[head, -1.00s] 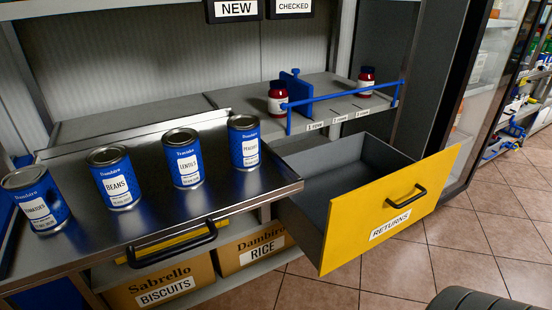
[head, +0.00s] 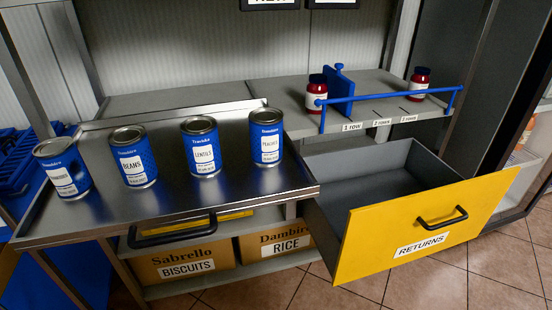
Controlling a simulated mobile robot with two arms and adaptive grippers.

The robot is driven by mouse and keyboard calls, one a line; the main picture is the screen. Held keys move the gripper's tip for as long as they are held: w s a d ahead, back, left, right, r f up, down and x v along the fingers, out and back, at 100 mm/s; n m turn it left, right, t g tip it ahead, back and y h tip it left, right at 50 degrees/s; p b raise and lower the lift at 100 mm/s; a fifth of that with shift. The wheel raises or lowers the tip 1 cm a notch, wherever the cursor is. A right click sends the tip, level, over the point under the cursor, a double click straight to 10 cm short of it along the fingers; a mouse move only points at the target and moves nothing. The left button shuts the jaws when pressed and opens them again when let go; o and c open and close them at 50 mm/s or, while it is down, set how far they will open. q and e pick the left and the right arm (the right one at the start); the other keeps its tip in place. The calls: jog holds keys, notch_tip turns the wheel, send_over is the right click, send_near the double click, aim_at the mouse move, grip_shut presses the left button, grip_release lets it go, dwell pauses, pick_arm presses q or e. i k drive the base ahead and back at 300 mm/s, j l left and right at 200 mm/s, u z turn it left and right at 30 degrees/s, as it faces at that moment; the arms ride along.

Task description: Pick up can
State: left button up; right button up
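Several blue cans with white labels stand upright in a row on a steel tray-top cart (head: 230,200). From left to right they are a can with a hard-to-read label (head: 62,168), the beans can (head: 133,157), the lentils can (head: 201,147) and the peaches can (head: 266,138). The cans stand apart from one another. Neither of my grippers shows in the head view.
An open yellow-fronted returns drawer (head: 410,232) juts out right of the cart and looks empty. Above it, a shelf (head: 285,92) with a blue rail (head: 390,97) holds two red jars (head: 317,97). Biscuits (head: 185,262) and rice (head: 275,243) boxes sit below the cart top. Blue crates (head: 25,165) stand at left.

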aim_at(60, 158)
jog(key=u, duration=1.25)
jog(key=j+z, duration=0.1)
jog(key=j, duration=0.4)
jog(key=k+j+z, duration=0.1)
jog(key=j, duration=0.4)
jog(key=k, duration=0.05)
